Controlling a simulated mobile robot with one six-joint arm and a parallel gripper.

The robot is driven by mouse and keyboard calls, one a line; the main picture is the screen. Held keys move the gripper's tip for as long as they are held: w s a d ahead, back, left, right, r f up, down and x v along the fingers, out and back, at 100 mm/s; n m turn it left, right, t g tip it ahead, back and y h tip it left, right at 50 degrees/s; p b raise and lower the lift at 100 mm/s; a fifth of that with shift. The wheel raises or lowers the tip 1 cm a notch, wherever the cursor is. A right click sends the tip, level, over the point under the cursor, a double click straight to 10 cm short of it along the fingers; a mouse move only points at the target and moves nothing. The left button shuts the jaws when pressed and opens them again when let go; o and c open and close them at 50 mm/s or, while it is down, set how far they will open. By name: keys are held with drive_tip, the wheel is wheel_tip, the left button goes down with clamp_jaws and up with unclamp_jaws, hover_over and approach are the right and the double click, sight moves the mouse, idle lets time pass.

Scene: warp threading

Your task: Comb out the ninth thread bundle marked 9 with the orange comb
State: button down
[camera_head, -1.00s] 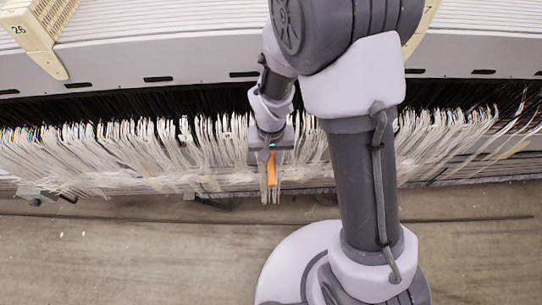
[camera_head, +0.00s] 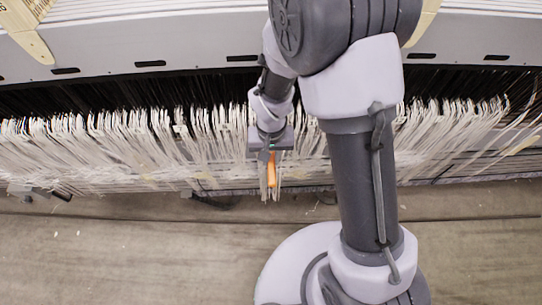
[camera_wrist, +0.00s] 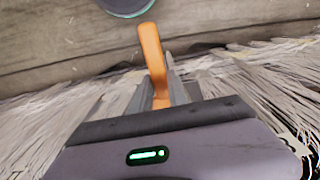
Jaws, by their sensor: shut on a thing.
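My gripper (camera_head: 270,150) is shut on the orange comb (camera_head: 272,172) in the middle of the head view. The comb's orange handle also shows in the wrist view (camera_wrist: 152,50), standing out between the grey fingers. The comb's teeth cannot be made out. White thread bundles (camera_head: 215,140) hang in a long row on both sides of my gripper, and some strands hang close around the comb. I cannot read a mark 9 on any bundle, so the ninth bundle cannot be told apart. My arm hides part of the row to the right of the gripper.
A grey machine beam (camera_head: 150,65) with dark slots runs above the row. A cream tag (camera_head: 30,35) hangs at the upper left. Loose strands fan out at the far right.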

drive_tip(key=shift+w+f+b, duration=0.2)
drive_tip(key=shift+f+b, duration=0.35)
drive_tip(key=shift+f, duration=0.55)
wheel_tip(320, 180, down, 18)
drive_tip(key=b, duration=1.1)
drive_tip(key=shift+w+r, duration=0.2)
drive_tip(key=shift+r, duration=0.05)
drive_tip(key=shift+s+a, duration=0.1)
drive_tip(key=shift+s, duration=1.95)
drive_tip(key=s, duration=0.6)
